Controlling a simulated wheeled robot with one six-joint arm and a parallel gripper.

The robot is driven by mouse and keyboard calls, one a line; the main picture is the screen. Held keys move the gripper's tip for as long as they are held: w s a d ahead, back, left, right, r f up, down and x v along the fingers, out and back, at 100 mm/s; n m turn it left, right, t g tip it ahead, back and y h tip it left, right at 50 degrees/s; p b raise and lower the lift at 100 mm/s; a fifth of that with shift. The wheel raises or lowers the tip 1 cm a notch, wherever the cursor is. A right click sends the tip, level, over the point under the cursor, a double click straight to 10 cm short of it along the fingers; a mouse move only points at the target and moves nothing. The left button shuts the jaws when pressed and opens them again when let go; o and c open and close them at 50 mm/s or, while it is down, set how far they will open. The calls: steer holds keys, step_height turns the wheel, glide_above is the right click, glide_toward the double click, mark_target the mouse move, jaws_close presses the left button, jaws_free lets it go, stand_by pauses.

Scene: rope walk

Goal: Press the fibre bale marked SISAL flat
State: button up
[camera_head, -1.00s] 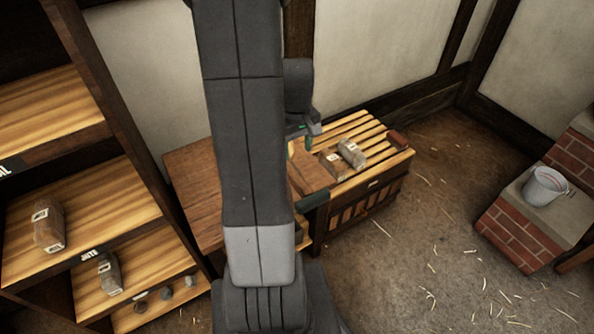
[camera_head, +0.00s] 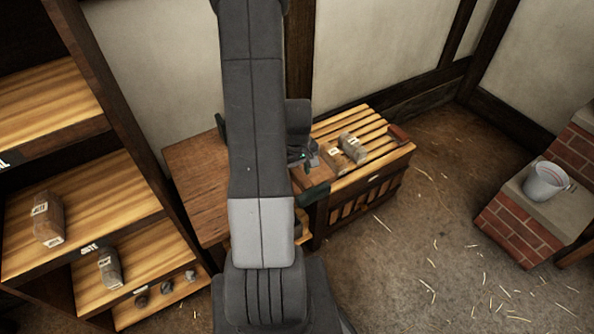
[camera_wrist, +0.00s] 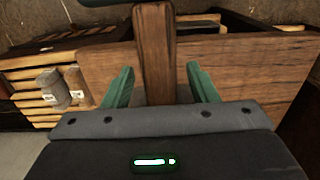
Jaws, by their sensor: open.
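Two grey-brown labelled bales, a nearer one (camera_head: 336,161) and a farther one (camera_head: 353,147), lie on the slatted bench top (camera_head: 355,120). Their labels are too small to read, so I cannot tell which is SISAL. Both also show at the left of the wrist view, one grey (camera_wrist: 52,88) and one brown (camera_wrist: 79,84). My gripper's green fingers (camera_wrist: 161,88) are open in the wrist view. An upright wooden bar (camera_wrist: 155,50) shows between them, in front of a wide wooden board (camera_wrist: 245,70); contact cannot be told. In the head view my arm hides most of the gripper.
A shelf at the left holds more bales, one on the middle board (camera_head: 48,218) and one lower (camera_head: 109,267), plus small dark lumps. A brown wooden surface (camera_head: 190,175) stands behind my arm. A metal bucket (camera_head: 545,182) sits on brickwork at the right. The straw-strewn floor between is clear.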

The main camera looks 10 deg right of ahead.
jaws_close()
steer(key=f+b, duration=0.2)
steer(key=shift+s+t+b, duration=0.1)
steer(key=shift+t+b, duration=0.2)
steer(key=shift+b, duration=0.05)
steer(key=shift+s, duration=0.15)
jaws_free()
step_height(320, 180, up, 14)
steer(key=p, duration=0.1)
steer(key=shift+s+d, duration=0.15)
steer(key=shift+s, duration=0.1)
stand_by(0.4)
